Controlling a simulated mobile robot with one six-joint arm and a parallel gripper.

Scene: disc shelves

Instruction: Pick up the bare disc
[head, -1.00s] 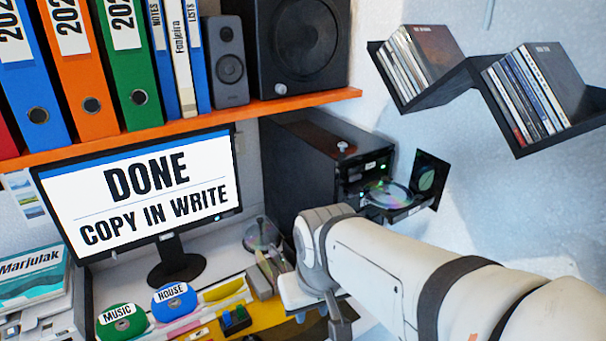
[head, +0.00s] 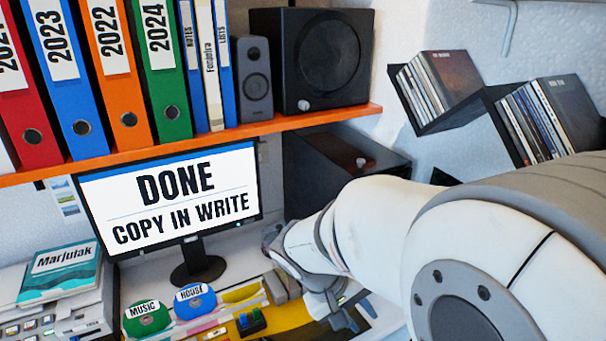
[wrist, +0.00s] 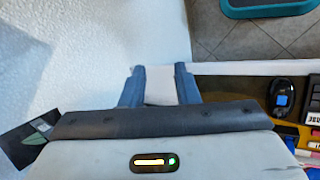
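The bare disc is not visible now; in the head view my arm covers the disc writer's open tray where a shiny disc lay earlier. The black disc writer (head: 325,170) stands under the orange shelf, its front hidden. The monitor (head: 180,205) reads "DONE COPY IN WRITE". My gripper (head: 345,312) is low over the desk in the head view, its fingers partly hidden. In the wrist view my gripper (wrist: 159,72) has its two fingers apart, with only a pale surface and no disc between them. A dark panel with a green leaf (wrist: 38,132) is left of it.
Wall racks with cases (head: 440,85) hang at the upper right. A speaker (head: 325,60) and binders (head: 110,75) stand on the orange shelf (head: 230,134). The wrist view shows tiled floor (wrist: 235,45).

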